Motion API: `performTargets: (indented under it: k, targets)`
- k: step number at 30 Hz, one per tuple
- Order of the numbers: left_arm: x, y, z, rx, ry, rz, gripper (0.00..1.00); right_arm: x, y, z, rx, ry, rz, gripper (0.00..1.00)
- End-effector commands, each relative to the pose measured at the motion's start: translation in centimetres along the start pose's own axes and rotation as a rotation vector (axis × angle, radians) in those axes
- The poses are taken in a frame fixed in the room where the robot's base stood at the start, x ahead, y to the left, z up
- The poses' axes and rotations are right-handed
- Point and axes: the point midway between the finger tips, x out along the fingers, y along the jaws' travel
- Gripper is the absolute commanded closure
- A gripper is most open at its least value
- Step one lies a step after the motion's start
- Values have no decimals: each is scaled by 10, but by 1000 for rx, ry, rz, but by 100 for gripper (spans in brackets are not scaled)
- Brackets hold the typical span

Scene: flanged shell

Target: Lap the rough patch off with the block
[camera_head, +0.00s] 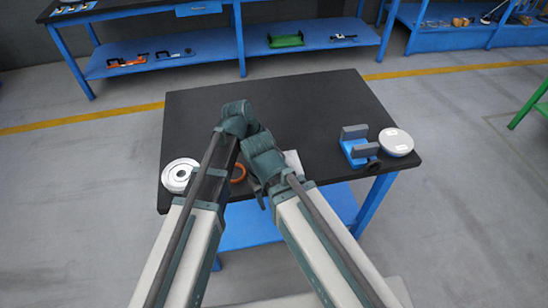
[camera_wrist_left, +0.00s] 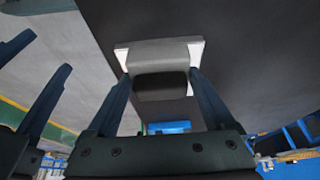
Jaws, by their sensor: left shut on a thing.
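In the left wrist view my left gripper (camera_wrist_left: 159,78) is shut on a grey block (camera_wrist_left: 165,52) with a dark handle-like part (camera_wrist_left: 160,85). The block lies over a white flat piece (camera_wrist_left: 122,55) whose corners show around it; I cannot tell whether they touch. In the head view a white edge (camera_head: 293,160) shows beside my wrists, which hide the block and the left fingertips. My right gripper (camera_wrist_left: 48,52) shows at the left of the wrist view, its two dark blue fingers apart and empty. No rough patch can be made out.
On the black table (camera_head: 300,100) stand a white stepped ring (camera_head: 180,174) at left, an orange ring (camera_head: 239,173), a blue fixture with grey jaws (camera_head: 358,150) and a white round dish (camera_head: 396,142) at right. The table's far half is clear.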

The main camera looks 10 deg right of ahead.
Motion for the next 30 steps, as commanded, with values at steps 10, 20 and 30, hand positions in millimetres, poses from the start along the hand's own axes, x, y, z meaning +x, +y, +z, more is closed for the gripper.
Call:
performTargets:
  k: [10,20,30]
  targets:
    - [-16,-1,-5,-3,-3,-1,83,-17,2,3,1,0,0,50]
    - [-46,-1,-17,-3,-2,-2,83,-49,5,5,1,0,0,50]
    - [-56,-1,-21,-3,-2,-2,83,-59,6,6,1,0,0,50]
